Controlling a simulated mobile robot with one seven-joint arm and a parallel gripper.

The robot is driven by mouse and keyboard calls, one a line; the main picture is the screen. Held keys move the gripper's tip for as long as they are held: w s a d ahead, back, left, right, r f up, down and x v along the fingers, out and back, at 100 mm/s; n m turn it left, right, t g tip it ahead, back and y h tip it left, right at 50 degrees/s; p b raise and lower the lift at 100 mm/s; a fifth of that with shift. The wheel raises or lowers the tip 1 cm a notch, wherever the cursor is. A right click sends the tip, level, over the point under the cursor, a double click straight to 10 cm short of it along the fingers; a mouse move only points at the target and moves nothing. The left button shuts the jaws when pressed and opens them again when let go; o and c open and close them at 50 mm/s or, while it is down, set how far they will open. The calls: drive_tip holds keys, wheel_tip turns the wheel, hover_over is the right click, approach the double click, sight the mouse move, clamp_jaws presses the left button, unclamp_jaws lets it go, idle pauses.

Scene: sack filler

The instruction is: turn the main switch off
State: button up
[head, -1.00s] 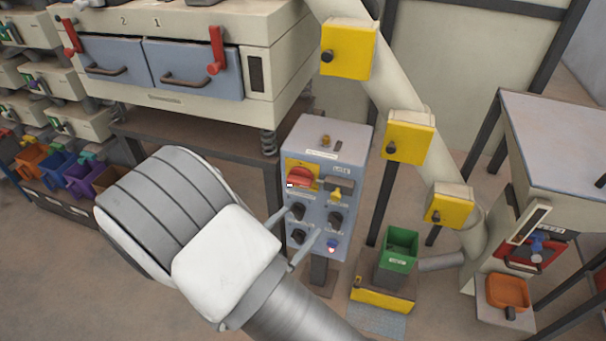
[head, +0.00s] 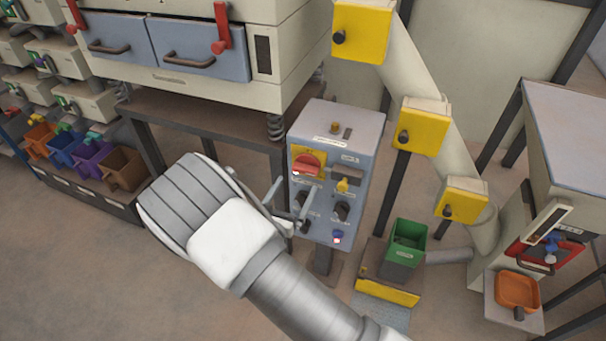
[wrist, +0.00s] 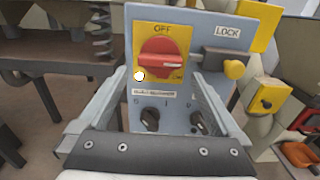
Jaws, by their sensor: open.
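The main switch is a red rotary handle on a yellow plate (wrist: 163,60), on the front of a grey-blue control box. It also shows in the head view (head: 307,165). The handle lies level, its white mark toward the right; OFF is printed above it. A LOCK slide with a yellow knob (wrist: 234,69) sits right of the switch, near the plate's edge. My gripper (wrist: 160,85) is open and empty, its fingers spread on either side below the handle. In the head view my gripper (head: 288,196) is at the box's front; contact cannot be told.
Black knobs (wrist: 150,120) sit below the switch on the control box (head: 342,124). A large sieve machine (head: 190,22) stands behind left. A green bin (head: 407,240) and a sloping pipe with yellow boxes (head: 423,127) stand to the right. Floor at front left is clear.

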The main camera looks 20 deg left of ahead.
sight(303, 173)
drive_tip(key=w, duration=0.6)
drive_tip(key=shift+w+d, duration=0.1)
drive_tip(key=shift+d, duration=0.2)
drive_tip(key=shift+c, duration=0.3)
drive_tip(key=c, duration=1)
